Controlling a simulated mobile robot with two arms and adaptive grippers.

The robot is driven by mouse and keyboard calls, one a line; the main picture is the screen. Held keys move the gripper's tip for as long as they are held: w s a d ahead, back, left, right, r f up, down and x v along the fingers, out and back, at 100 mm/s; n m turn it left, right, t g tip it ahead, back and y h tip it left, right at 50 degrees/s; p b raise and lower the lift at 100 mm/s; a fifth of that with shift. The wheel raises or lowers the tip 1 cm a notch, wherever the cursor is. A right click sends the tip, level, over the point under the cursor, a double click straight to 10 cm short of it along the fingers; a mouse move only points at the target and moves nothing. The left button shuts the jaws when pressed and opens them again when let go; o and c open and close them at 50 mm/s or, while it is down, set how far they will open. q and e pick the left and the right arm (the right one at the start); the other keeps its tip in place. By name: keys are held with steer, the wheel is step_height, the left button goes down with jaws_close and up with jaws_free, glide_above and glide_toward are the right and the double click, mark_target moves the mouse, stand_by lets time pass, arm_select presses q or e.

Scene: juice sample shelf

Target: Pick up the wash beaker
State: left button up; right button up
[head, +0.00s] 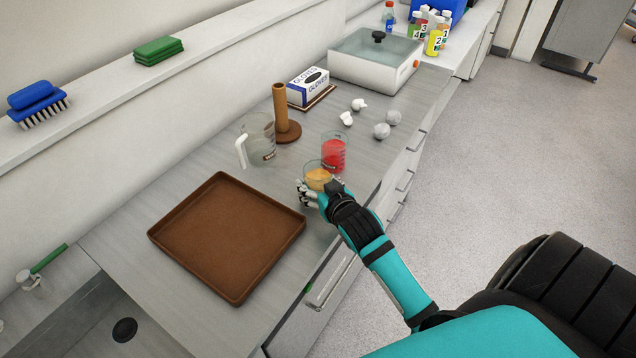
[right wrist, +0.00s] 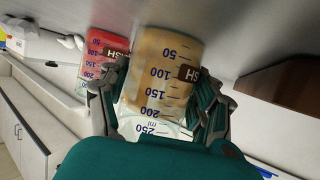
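A beaker of amber liquid (head: 317,178) stands near the front edge of the counter. In the right wrist view this beaker (right wrist: 165,75) fills the middle, with blue volume marks and a brown label whose visible letters end in "SH". My right gripper (head: 318,196) is at the beaker, and its fingers (right wrist: 163,98) lie along both sides of it. Whether they press on the glass I cannot tell. A beaker of red liquid (head: 333,152) stands just behind and also shows in the right wrist view (right wrist: 103,60). Its label is partly hidden. My left gripper is not in view.
A clear handled jug (head: 260,146) and a brown post holder (head: 281,112) stand behind the beakers. A brown tray (head: 228,238) lies to the left. Crumpled white pieces (head: 382,131), a glove box (head: 308,87) and a water bath (head: 372,66) are farther back.

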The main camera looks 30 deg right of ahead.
steer(key=c, duration=0.8)
steer(key=shift+o, duration=0.2)
